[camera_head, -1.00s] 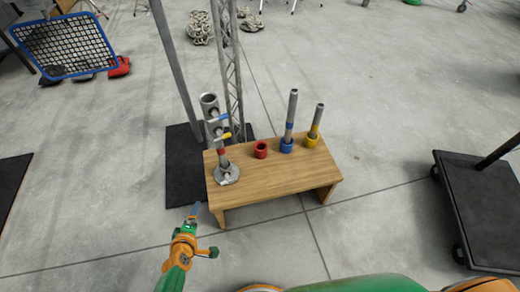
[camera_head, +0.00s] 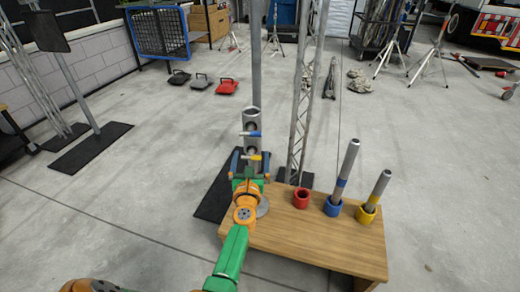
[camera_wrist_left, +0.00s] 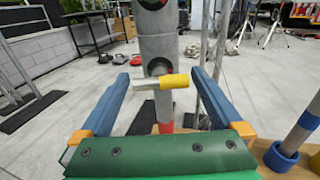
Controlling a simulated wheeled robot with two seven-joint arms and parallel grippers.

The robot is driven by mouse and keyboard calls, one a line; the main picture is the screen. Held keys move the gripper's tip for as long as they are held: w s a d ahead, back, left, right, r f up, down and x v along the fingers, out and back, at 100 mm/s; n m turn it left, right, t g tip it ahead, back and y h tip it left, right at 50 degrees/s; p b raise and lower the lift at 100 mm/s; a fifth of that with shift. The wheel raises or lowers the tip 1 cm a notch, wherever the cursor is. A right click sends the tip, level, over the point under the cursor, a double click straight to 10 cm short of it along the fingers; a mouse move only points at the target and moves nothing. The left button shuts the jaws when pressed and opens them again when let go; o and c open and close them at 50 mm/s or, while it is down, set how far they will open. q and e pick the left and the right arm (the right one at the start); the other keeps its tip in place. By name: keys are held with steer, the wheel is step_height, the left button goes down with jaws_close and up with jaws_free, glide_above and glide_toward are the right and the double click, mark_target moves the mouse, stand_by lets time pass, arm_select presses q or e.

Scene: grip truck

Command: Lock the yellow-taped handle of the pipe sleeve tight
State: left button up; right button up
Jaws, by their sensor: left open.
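The grey pipe sleeve (camera_head: 251,122) stands upright at the left end of the wooden bench. Its yellow-taped handle (camera_wrist_left: 175,81) sticks out to the right between my left gripper's fingers in the left wrist view; it also shows in the head view (camera_head: 256,157). A blue-taped handle (camera_head: 250,134) sits higher on the sleeve. My left gripper (camera_wrist_left: 160,82) is open, its blue fingers on either side of the sleeve, with no visible contact. The gripper hides the sleeve's lower part in the head view. My right gripper is not in view.
The wooden bench (camera_head: 330,240) carries a red cup (camera_head: 301,198), a blue cup (camera_head: 332,207) with a pipe, and a yellow cup (camera_head: 366,214) with a pipe. A metal truss (camera_head: 302,90) stands close behind. Open floor lies to the left.

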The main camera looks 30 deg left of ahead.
arm_select(q)
steer(key=shift+w+a+f, duration=0.15)
steer(key=shift+w, duration=0.35)
steer(key=shift+s+r, duration=0.25)
steer(key=shift+s, duration=0.05)
steer(key=shift+c, duration=0.4)
steer(key=shift+s+r, duration=0.1)
steer(key=shift+s, duration=0.05)
steer(key=c, duration=1.2)
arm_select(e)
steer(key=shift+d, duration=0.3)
